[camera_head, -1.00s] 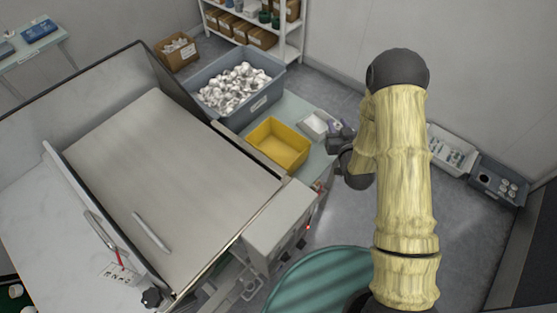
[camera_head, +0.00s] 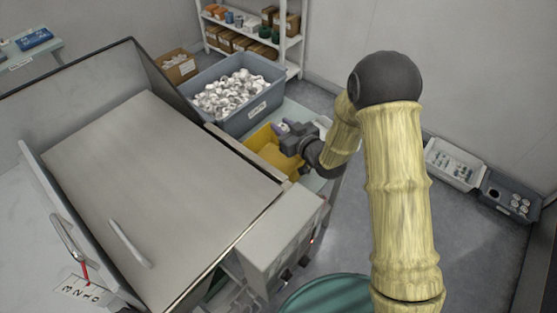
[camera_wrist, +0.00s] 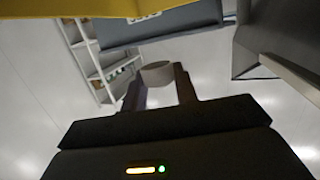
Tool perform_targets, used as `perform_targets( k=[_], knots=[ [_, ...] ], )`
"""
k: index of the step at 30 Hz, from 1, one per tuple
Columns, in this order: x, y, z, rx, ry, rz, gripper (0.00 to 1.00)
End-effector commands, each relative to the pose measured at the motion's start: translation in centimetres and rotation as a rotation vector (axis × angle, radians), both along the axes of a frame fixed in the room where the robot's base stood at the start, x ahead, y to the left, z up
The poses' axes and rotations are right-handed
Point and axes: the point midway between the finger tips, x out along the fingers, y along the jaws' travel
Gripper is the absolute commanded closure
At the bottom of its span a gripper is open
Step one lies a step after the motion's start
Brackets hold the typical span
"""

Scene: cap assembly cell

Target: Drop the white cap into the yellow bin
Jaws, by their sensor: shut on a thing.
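The yellow bin (camera_head: 265,152) is open at the top and looks empty where its inside shows. It stands beside the large grey machine. My gripper (camera_head: 284,132) is over the far right part of the bin and hides some of it. In the wrist view my gripper (camera_wrist: 159,84) is shut on the white cap (camera_wrist: 157,71), which looks pale grey and round between the fingertips. The yellow bin also shows along the top edge there (camera_wrist: 60,8). I cannot make out the cap in the head view.
A grey tub (camera_head: 228,112) full of white caps stands just behind the yellow bin. The machine's flat metal cover (camera_head: 150,190) lies to the left. A shelf (camera_head: 290,40) with boxes stands at the back. A white tray (camera_head: 455,165) and a dark bin (camera_head: 505,195) sit at the right wall.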

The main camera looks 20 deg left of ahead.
Motion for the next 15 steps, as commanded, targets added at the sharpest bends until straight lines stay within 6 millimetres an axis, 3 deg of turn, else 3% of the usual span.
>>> perform_targets(
  k=[15],
  knots=[
    [0.0, 0.0, -5.3, 0.000, 0.000, -0.001, 0.80]
  ],
)
